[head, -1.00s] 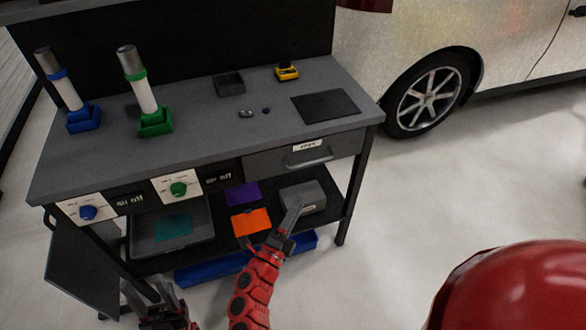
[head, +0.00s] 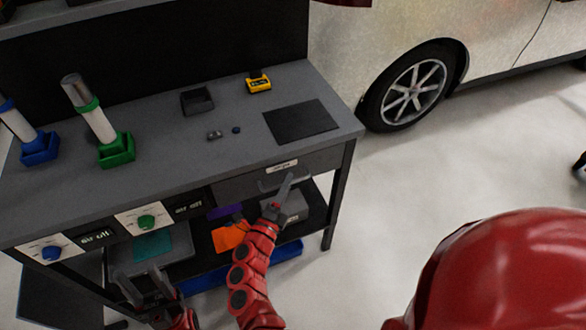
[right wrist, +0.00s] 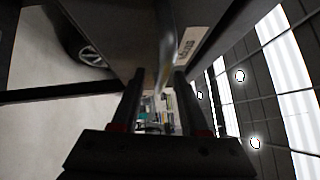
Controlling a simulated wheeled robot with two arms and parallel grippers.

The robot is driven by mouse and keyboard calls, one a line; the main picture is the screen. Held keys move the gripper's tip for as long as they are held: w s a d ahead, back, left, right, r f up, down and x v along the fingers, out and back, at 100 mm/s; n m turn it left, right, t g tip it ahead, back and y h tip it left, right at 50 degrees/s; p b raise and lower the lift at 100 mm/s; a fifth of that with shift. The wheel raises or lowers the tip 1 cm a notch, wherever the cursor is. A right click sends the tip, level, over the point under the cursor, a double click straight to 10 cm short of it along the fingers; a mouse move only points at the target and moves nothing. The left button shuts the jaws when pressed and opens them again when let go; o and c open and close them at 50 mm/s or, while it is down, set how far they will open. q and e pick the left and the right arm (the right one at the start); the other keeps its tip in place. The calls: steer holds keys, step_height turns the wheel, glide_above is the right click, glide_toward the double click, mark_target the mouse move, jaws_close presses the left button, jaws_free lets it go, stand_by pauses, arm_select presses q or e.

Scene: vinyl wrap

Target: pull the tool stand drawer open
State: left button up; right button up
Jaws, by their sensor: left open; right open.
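The grey drawer (head: 236,188) sits under the right part of the bench top, its front flush and shut. Its bar handle (head: 267,185) is partly covered by my right gripper. My right gripper (head: 286,186) is open at the handle. In the right wrist view, the handle (right wrist: 167,50) runs just ahead of and between the two open fingers (right wrist: 160,88); contact cannot be told. The drawer's white label (right wrist: 189,46) is beside it there. My left gripper (head: 145,284) is open and empty, low in front of the bench's left part.
The bench top (head: 185,150) carries a green tube holder (head: 117,151), a dark box (head: 197,101), a yellow item (head: 258,84) and a black mat (head: 300,121). A lower shelf holds a grey box (head: 292,207) and coloured sheets. A car (head: 400,50) stands behind right.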

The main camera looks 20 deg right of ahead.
steer(key=shift+w+d+r, duration=0.1)
steer(key=shift+w+d, duration=0.3)
jaws_close()
steer(key=shift+s, duration=0.1)
stand_by(1.2)
